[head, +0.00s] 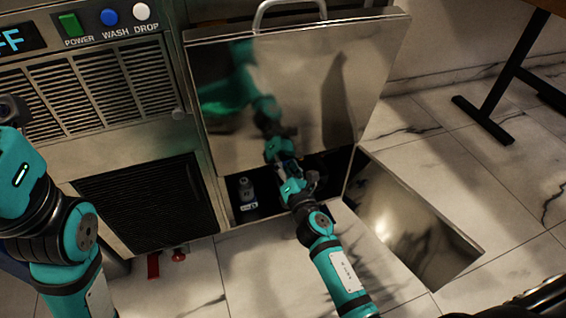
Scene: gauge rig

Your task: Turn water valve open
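Two small red parts show low at the machine's foot, a flat red handle (153,265) and a rounder red knob (178,255); either may be the water valve, and I cannot tell which way it is turned. My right gripper (279,151) is at the lower edge of the shiny steel panel, to the right of and above the red parts; its fingers are too small and dark to read. My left gripper (10,110) is at the left edge, partly cut off, well above and left of the red parts. Its fingers are unclear.
The steel panel (300,85) with a bar handle (290,10) reflects my arm. Below it is a dark opening with a small labelled container (247,193). Power, wash and drop buttons (109,17) sit top left. A black table leg (485,120) stands right. Tiled floor (400,290) lies in front.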

